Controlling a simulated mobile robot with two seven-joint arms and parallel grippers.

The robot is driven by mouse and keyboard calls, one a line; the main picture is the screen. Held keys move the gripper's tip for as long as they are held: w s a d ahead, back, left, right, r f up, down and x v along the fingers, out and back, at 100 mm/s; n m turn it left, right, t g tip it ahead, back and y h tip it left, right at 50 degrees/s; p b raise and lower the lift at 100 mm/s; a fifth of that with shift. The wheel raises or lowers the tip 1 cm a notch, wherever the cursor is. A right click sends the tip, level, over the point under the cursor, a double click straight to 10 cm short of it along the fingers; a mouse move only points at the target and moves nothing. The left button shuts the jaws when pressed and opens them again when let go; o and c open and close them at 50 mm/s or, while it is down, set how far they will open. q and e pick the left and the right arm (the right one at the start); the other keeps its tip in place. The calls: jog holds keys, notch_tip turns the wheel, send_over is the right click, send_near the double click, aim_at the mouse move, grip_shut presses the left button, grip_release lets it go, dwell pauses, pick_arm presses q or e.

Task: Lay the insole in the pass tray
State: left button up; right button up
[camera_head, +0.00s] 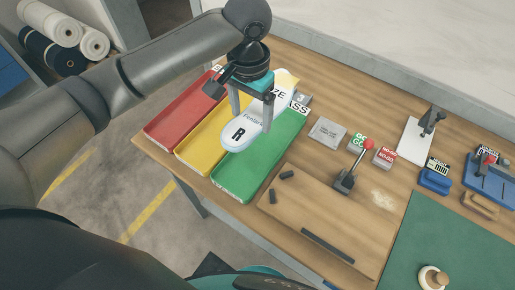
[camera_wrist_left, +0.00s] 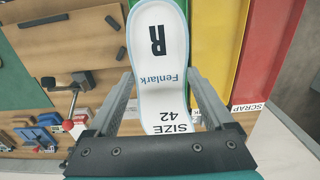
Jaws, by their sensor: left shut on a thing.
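The insole (camera_head: 240,134) is white and pale blue, marked R, Fenlark and SIZE 42. My left gripper (camera_head: 250,118) is shut on its narrower middle part; the wrist view shows the insole (camera_wrist_left: 158,62) between both fingers (camera_wrist_left: 163,98). In the head view it appears over the green pass tray (camera_head: 278,151) and partly over the yellow tray; its height above them is hard to tell. The green tray (camera_wrist_left: 213,45) also shows beside the insole in the wrist view. The visible part of the pass tray looks empty. My right gripper is not in view.
The yellow tray (camera_head: 198,148) and the red tray (camera_head: 172,127), labelled SCRAP in the wrist view, lie left of the green one. Right of it are a wooden board (camera_head: 325,222), a red-knobbed lever (camera_head: 352,170) and a green mat (camera_head: 450,235).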

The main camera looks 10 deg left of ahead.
pick_arm(q)
jog(key=b, duration=0.2)
send_over(253, 164)
notch_tip(253, 164, down, 14)
jog(key=shift+f, duration=0.2)
jog(key=shift+f+b, duration=0.5)
jog(key=shift+f, duration=1.65)
jog(key=shift+f, duration=0.15)
jog(key=o, duration=1.1)
notch_tip(253, 164, up, 12)
jog(key=shift+r+p, duration=0.2)
jog(key=shift+p, duration=0.85)
jog(key=shift+s, duration=0.1)
